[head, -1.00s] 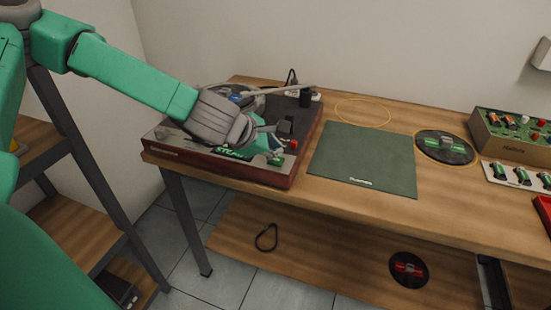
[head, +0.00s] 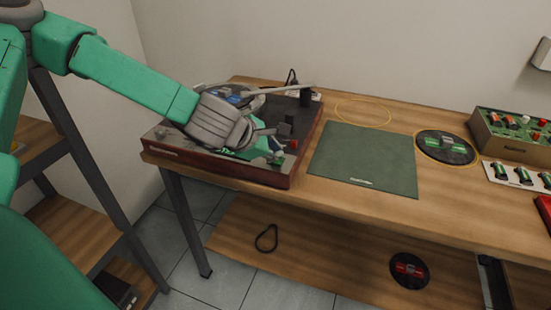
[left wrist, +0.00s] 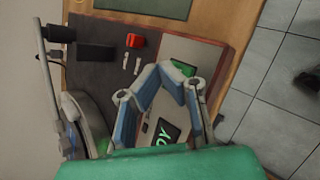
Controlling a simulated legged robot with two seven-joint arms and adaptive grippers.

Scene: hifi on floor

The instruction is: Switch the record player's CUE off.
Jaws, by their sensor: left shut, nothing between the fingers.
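The record player (head: 220,167) has a dark red-brown base and stands at the left end of the table; it also shows in the left wrist view (left wrist: 90,80). A red switch (left wrist: 135,40) and two small pale levers (left wrist: 131,63) sit on its dark deck. I cannot tell which control is CUE. A green-lettered panel (left wrist: 165,132) is partly hidden by my fingers. My left gripper (head: 276,143) is over the front right of the player, shut and empty. Its blue-padded fingertips (left wrist: 161,69) meet beside the levers, apart from the red switch. My right gripper is out of view.
The tonearm (head: 285,89) runs along the player's back. A green mat (head: 365,160) lies to the right, then a black record (head: 445,148) and a control box (head: 510,135). A cable loop (head: 266,238) and another record (head: 409,270) lie on the lower shelf.

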